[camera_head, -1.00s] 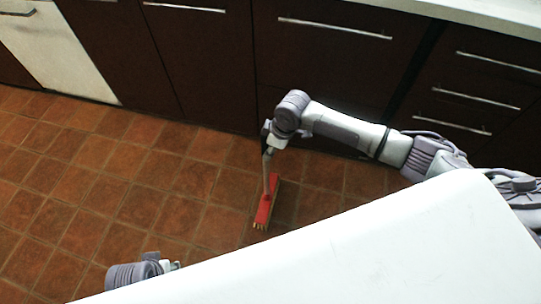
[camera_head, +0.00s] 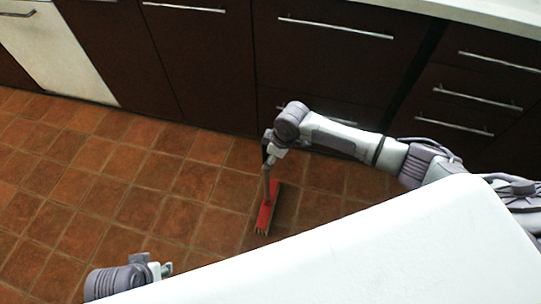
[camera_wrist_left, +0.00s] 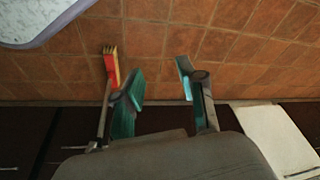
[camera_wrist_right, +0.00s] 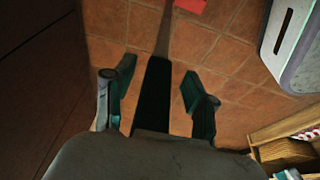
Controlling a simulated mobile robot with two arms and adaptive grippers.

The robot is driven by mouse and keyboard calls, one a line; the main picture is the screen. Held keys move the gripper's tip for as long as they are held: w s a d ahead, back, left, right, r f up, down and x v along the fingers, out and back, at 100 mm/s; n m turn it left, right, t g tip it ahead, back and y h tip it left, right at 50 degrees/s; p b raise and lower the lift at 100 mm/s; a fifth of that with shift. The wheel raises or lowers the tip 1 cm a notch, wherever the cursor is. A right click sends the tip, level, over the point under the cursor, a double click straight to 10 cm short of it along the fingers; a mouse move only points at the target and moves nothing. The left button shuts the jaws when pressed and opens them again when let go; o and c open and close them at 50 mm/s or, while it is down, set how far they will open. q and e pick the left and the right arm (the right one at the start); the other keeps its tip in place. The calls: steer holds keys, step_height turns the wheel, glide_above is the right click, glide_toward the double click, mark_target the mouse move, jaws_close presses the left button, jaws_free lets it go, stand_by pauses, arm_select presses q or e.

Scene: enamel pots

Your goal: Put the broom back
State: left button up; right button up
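The broom has a red head (camera_head: 267,210) on the tiled floor, and its handle rises to my right gripper (camera_head: 270,155). In the right wrist view the dark handle (camera_wrist_right: 155,90) runs between the two fingers (camera_wrist_right: 157,84), with a gap showing on both sides. The red head is partly cut off at the top there. My left gripper (camera_head: 160,270) is low at the left, apart from the broom. In the left wrist view its fingers (camera_wrist_left: 160,78) are spread and empty; the red broom head (camera_wrist_left: 112,70) lies beyond the left finger.
Dark cabinets and drawers (camera_head: 310,70) with metal handles line the back. A white appliance front (camera_head: 55,50) is at the far left. A large white surface (camera_head: 340,245) fills the lower right. The tiled floor (camera_head: 130,180) left of the broom is clear.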

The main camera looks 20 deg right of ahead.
arm_select(q)
step_height(320, 180, down, 12)
steer(key=p, duration=0.3)
steer(key=shift+s+f+g+p, duration=0.25)
steer(key=shift+s+g+p, duration=0.05)
steer(key=shift+s+g, duration=0.15)
arm_select(e)
steer(key=v, duration=1.2)
steer(key=shift+a+r, duration=0.1)
steer(key=shift+a, duration=0.05)
